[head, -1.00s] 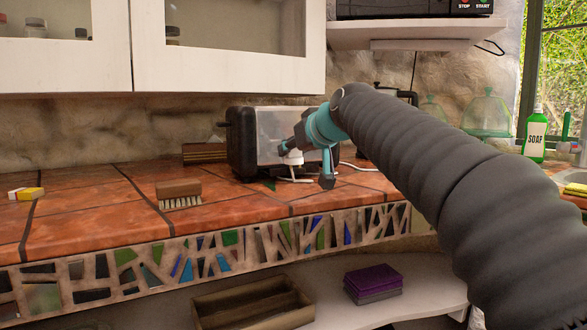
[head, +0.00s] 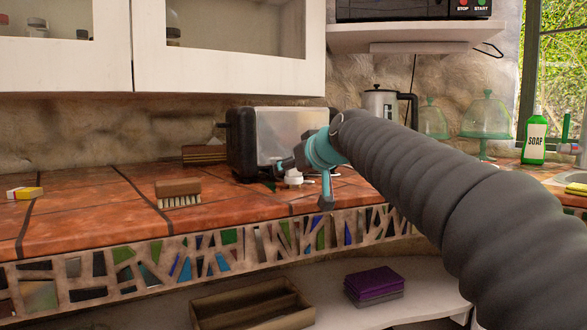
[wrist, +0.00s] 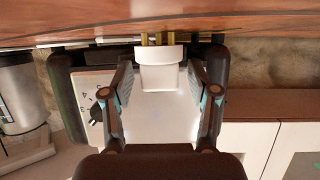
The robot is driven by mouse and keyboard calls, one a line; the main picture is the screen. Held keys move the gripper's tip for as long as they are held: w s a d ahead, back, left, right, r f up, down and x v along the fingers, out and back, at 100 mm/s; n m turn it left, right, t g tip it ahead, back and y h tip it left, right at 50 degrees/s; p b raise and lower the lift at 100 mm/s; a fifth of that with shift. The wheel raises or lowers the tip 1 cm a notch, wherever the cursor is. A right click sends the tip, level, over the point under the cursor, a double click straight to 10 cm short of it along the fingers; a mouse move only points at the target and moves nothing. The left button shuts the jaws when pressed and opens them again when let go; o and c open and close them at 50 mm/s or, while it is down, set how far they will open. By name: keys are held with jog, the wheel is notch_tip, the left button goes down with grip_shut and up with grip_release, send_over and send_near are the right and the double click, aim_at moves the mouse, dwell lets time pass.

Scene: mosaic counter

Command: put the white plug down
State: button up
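The white plug (head: 293,179) is low at the counter top, in front of the toaster. In the wrist view the plug (wrist: 160,70) shows between my two fingers, with its brass prongs turned towards the counter. My gripper (head: 304,184) is around the plug; in the wrist view my gripper (wrist: 160,80) has its fingers spread, with a narrow gap on each side of the plug. The prongs look to be at the counter surface, but exact contact is hard to tell. One finger partly hides the area beside the plug in the head view.
The metal toaster (head: 280,135) stands close behind my gripper. A wooden brush (head: 178,193) lies to the left on the tiled counter (head: 100,205), with free tiles between. A kettle (head: 382,104) and glass domes (head: 487,120) are behind my arm.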

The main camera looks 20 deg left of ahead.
jog(key=shift+r, duration=0.2)
jog(key=v, duration=1.2)
jog(key=shift+f, duration=0.15)
